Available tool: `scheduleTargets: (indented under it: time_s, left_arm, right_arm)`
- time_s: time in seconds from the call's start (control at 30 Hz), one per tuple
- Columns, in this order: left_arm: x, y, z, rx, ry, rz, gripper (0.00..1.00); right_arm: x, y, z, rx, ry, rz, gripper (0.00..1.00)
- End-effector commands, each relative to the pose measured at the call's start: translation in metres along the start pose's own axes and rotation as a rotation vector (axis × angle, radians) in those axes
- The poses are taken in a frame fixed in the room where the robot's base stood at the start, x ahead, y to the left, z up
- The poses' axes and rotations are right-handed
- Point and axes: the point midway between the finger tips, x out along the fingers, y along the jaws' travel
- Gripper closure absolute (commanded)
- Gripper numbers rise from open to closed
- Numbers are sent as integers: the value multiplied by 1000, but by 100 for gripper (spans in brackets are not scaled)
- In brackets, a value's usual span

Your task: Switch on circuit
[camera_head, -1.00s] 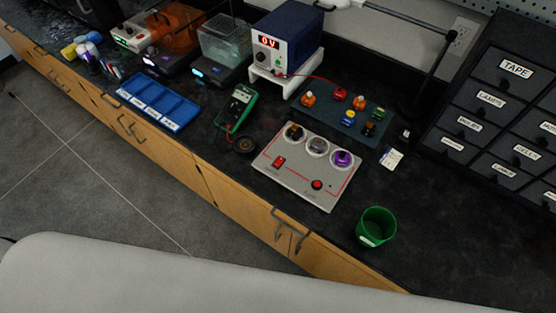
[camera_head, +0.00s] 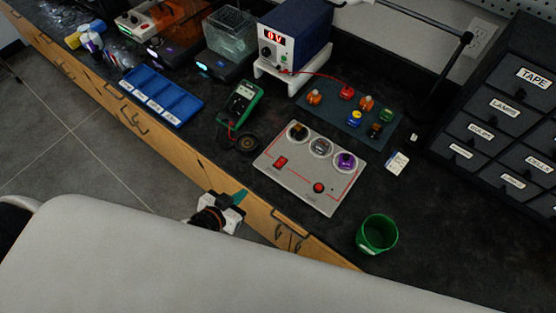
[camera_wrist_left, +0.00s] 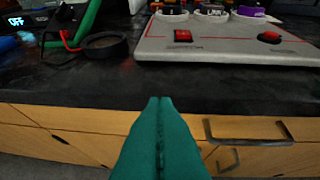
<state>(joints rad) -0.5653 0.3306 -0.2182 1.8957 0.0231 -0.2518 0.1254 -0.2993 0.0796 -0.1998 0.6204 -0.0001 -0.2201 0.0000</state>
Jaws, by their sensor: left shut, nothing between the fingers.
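The circuit board (camera_head: 300,186) is a light grey panel with red lines, lying on the dark bench; it also shows in the left wrist view (camera_wrist_left: 220,46). It has a red rocker switch (camera_head: 281,162) at its left and a round red button (camera_head: 319,188) at its right. Three round sockets along its back edge hold an orange-black, a grey and a purple part (camera_head: 345,161). In the left wrist view the switch (camera_wrist_left: 183,35) is ahead, slightly right of the fingers. My left gripper (camera_head: 240,196) is shut and empty, in front of the bench edge, apart from the board. My right gripper is not in view.
A green cup (camera_head: 377,233) stands right of the board. A green multimeter (camera_head: 240,105) and a black coil lie to its left. Behind are a mat (camera_head: 330,112) with coloured parts and a power supply (camera_head: 293,35) reading 0 V. Labelled drawers (camera_head: 510,110) stand at right.

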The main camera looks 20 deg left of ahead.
Motion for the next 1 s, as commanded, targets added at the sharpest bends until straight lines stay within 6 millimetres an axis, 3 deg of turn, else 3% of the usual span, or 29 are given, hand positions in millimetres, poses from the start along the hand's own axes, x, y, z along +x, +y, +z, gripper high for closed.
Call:
scheduleTargets:
  time_s: [0.03, 0.1, 0.3, 0.77, 1.0]
  left_arm:
    - [-9, -4, 22, 2, -42, -14, 100]
    - [-19, -10, 48, 4, -93, -30, 100]
    - [-38, -19, 88, 5, -173, -58, 100]
    - [-39, -20, 95, 4, -185, -61, 100]
    - [-9, -22, 103, 4, -188, -60, 100]
  right_arm:
    - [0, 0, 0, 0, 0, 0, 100]
    - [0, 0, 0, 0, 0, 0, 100]
    - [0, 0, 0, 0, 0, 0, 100]
    - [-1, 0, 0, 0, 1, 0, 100]
    - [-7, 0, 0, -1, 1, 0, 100]
